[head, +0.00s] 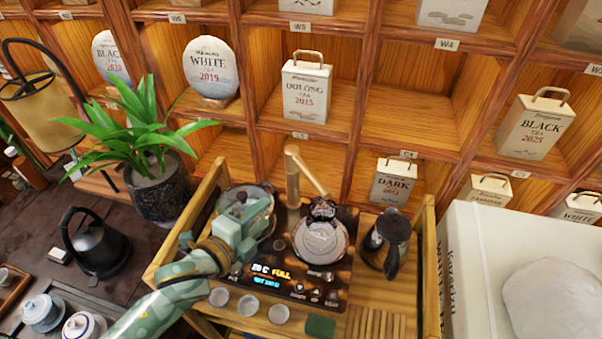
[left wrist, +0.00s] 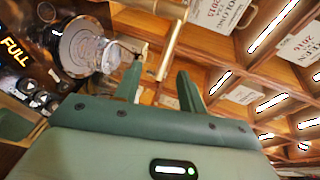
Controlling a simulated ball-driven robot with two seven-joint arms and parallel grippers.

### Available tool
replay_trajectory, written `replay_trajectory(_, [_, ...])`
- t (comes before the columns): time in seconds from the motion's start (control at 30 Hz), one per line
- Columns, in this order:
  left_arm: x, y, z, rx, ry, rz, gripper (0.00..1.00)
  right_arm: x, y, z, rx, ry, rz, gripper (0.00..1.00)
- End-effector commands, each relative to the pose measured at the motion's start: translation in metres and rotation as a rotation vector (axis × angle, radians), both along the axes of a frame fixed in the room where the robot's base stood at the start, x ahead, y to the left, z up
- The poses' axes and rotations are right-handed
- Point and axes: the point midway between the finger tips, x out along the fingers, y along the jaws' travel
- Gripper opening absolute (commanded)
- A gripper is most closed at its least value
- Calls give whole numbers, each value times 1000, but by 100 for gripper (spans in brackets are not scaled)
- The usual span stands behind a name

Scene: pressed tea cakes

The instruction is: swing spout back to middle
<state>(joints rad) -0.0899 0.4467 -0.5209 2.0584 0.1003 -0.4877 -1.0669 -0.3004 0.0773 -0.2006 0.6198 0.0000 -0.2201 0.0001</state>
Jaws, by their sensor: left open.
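The brass-coloured spout (head: 310,173) tops an upright post (head: 292,178) at the back of the tea stove (head: 285,262). It points right and toward me, ending above the glass kettle (head: 320,238) on the right plate. My left gripper (head: 255,205) is over the stove's left plate, left of the spout, and hides part of that plate. In the left wrist view its jaws (left wrist: 160,82) are open and empty, apart from the spout. My right gripper is out of view.
A black pitcher (head: 388,240) stands right of the stove. A potted plant (head: 158,190) and a dark kettle (head: 98,248) are at the left. Shelves with tea boxes (head: 305,92) rise behind.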

Motion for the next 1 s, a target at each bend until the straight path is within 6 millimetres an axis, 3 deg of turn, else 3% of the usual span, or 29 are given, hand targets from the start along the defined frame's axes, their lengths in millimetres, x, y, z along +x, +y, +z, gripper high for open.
replay_trajectory(0.27, [18,-19,6,47,-117,-100,40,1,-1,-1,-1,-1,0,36])
replay_trajectory(0.7, [104,-76,-14,46,-114,-97,40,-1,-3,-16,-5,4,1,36])
replay_trajectory(1.0, [137,-98,-22,46,-111,-98,40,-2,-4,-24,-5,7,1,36])
